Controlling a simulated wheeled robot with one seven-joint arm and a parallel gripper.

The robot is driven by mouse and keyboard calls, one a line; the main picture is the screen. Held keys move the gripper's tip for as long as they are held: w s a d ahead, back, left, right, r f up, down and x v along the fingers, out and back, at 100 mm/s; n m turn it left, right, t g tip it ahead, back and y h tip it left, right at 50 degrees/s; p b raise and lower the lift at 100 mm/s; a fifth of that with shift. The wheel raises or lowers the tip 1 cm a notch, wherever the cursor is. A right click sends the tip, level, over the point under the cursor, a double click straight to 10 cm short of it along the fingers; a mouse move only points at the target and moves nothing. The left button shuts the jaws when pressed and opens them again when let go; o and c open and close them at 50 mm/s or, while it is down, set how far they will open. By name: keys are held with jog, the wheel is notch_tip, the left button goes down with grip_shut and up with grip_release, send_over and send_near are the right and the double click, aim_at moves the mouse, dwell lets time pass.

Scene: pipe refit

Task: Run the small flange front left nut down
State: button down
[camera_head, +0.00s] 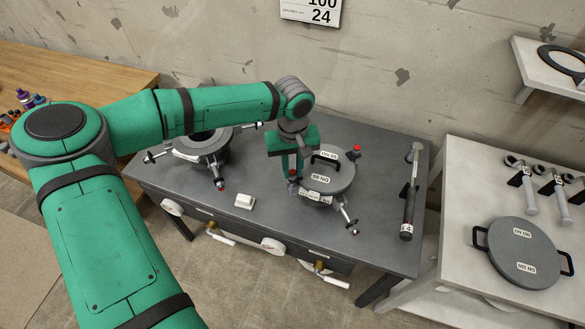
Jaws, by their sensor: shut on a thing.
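The small flange (335,180) stands on the grey workbench, closed by a round grey lid with a black handle and white labels. My gripper (294,178) points down at the flange's left edge. It is shut on the front left nut (293,188), which is mostly hidden by the fingers; only a bit of red shows there. A red-topped nut (357,149) stands at the flange's back right. A swing bolt with a nut (352,229) hangs outward at the front right. How far down the gripped nut sits cannot be told.
A larger open flange (202,145) with swung-out bolts stands left, partly behind my arm. A white block (244,202) lies between the flanges. A wrench-like tool (409,200) lies right. A side table (460,210) holds a large lid (522,250) and several tools.

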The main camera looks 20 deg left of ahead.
jog(key=shift+m, duration=0.3)
jog(key=c, duration=1.6)
grip_release()
notch_tip(320, 180, up, 11)
jog(key=shift+f, duration=0.1)
jog(key=shift+d, duration=0.1)
